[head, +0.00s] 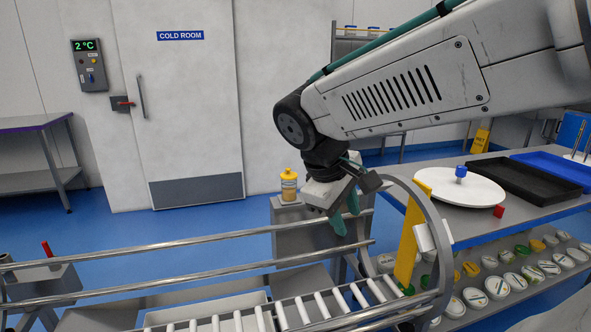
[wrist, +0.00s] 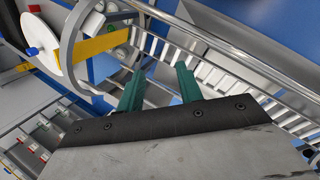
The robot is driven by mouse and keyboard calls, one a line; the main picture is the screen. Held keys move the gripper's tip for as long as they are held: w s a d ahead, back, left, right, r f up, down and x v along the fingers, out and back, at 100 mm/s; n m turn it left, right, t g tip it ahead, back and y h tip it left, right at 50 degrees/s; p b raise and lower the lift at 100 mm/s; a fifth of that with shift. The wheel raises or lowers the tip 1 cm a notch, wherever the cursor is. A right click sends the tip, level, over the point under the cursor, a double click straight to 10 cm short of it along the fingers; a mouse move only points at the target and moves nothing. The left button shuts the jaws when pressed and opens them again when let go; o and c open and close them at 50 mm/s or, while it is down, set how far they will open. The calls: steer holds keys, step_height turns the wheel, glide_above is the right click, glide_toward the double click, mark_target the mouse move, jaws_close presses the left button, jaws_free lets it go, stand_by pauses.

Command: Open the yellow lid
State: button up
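A jar with a yellow lid (head: 288,172) stands upright on a grey stand in the head view, left of my gripper (head: 346,215). A long yellow plate (head: 411,238) stands upright within a grey metal ring, right of my gripper; it also shows in the wrist view (wrist: 97,45). I cannot tell which of these is the lid named. My gripper's teal fingers point down over the rails, apart from both. In the wrist view my gripper (wrist: 158,75) is open, with nothing between the fingers.
Metal rails (head: 180,245) and a roller conveyor (head: 235,321) run below my gripper. The grey ring (head: 444,255) stands close on its right. A bench at right holds a white disc (head: 470,187) and trays; several lidded tubs lie below it.

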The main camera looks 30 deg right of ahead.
steer(key=w+d+n+h, duration=0.5)
steer(key=w+d, duration=0.2)
steer(key=w, duration=0.6)
steer(key=n+t+h, duration=0.4)
steer(key=n+h, duration=0.2)
steer(key=n, duration=0.3)
glide_toward(287, 170)
steer(key=s+d+r, duration=0.5)
steer(key=s+r, duration=0.1)
steer(key=s, duration=0.5)
steer(key=w+a+f+n+t, duration=0.1)
steer(key=w+f+n+t, duration=0.5)
steer(key=w, duration=0.4)
steer(key=shift+n+g, duration=0.3)
steer(key=shift+g, duration=0.3)
steer(key=x, duration=0.3)
steer(key=f+x, duration=0.1)
steer(key=x, duration=0.3)
steer(key=shift+w+d+f, duration=0.2)
steer(key=shift+w+f, duration=0.05)
steer(key=shift+w, duration=0.05)
jaws_close()
